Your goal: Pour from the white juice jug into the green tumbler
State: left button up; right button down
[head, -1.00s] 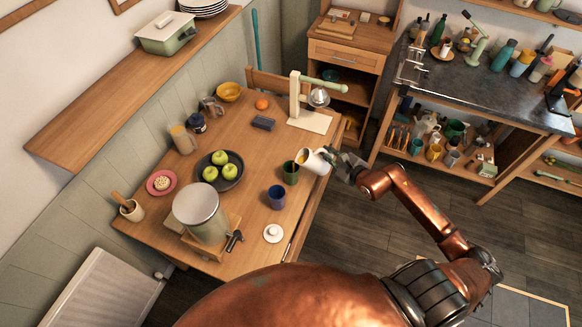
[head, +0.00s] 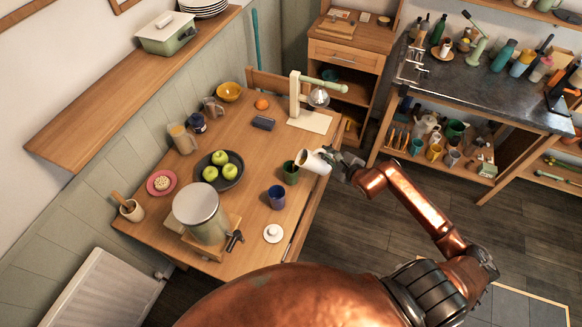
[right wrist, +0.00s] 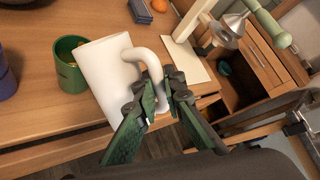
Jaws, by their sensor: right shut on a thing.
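The white juice jug (head: 314,162) is tilted in the head view, its mouth toward the left at the green tumbler (head: 290,174). The tumbler stands upright on the wooden table, near its right edge. My right gripper (head: 337,163) is shut on the jug's handle. In the right wrist view, the fingers (right wrist: 168,88) close around the handle of the jug (right wrist: 106,82), and its mouth end is beside and above the tumbler (right wrist: 70,68). Some orange colour shows inside the tumbler's rim there. I cannot make out a stream. My left gripper is not in view.
The floor right of the table is clear.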

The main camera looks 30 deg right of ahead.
jog(key=shift+w+a+r, duration=0.1)
dwell(0.4)
jog(key=shift+w+a+r+n+g+h, duration=0.1)
jog(key=shift+a+r+n+g+h, duration=0.25)
jog(key=shift+r+n+h, duration=0.2)
dwell(1.4)
jog(key=shift+s+d+f+m+y, duration=0.25)
jog(key=shift+d+f+m+y, duration=0.35)
jog(key=shift+f, duration=0.25)
jog(key=shift+s+d+m+t, duration=0.15)
jog(key=shift+d+m+t, duration=0.15)
jog(key=shift+m+t, duration=0.25)
jog(key=shift+d+f+m+t+y, duration=0.2)
jog(key=shift+f+y, duration=0.1)
jog(key=shift+f, duration=0.1)
jog(key=shift+d+f+m+t+y, duration=0.1)
jog(key=shift+f+t+y, duration=0.15)
jog(key=shift+f, duration=0.1)
jog(key=shift+a, duration=0.15)
